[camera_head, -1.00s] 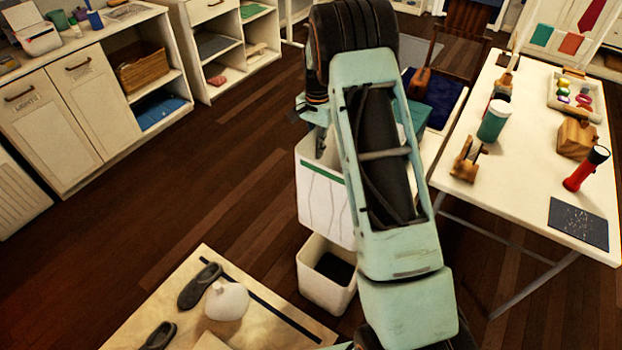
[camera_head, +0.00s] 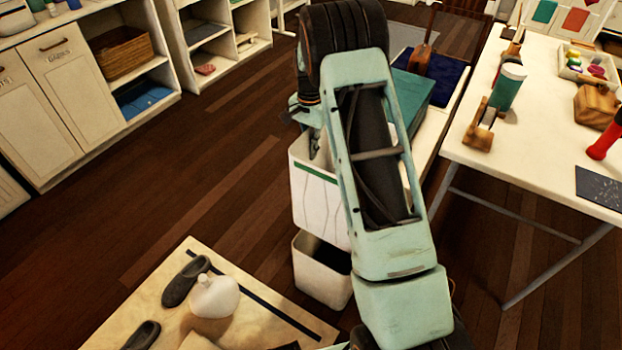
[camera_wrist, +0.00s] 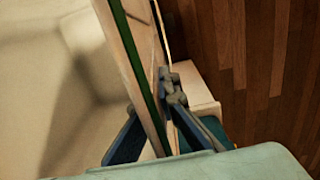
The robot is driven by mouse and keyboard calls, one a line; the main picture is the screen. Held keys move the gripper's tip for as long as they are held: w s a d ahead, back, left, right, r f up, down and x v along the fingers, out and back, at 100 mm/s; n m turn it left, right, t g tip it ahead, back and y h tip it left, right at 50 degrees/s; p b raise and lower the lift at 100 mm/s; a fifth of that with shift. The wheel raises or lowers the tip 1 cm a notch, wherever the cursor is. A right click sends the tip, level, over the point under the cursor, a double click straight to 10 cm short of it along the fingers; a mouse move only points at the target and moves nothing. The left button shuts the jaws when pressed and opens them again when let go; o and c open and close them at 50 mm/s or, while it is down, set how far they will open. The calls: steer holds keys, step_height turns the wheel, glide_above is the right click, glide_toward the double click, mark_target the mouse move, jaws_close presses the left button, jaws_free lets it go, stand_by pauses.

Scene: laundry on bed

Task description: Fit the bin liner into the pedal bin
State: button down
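The bin liner (camera_head: 318,205) is a tall white bag-like box with a green band along its top edge and thin fold lines. It hangs upright at the arm's end in the head view. Its cream inside and green edge (camera_wrist: 140,60) fill the left of the wrist view. My gripper (camera_wrist: 152,92) has one dark blue finger on either side of this wall, apparently pinching it. An open white bin (camera_head: 322,290) with a dark inside stands on the floor below the liner in the head view. Whether the liner touches the bin is unclear, and my arm covers their right sides.
Cabinets (camera_head: 75,95) line the left. Dark floor is clear between them.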

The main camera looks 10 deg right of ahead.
step_height(320, 180, down, 7)
steer(key=b, duration=0.5)
steer(key=shift+b, duration=0.4)
steer(key=shift+f+b, duration=1.25)
steer(key=shift+f, duration=1.75)
steer(key=shift+p, duration=0.35)
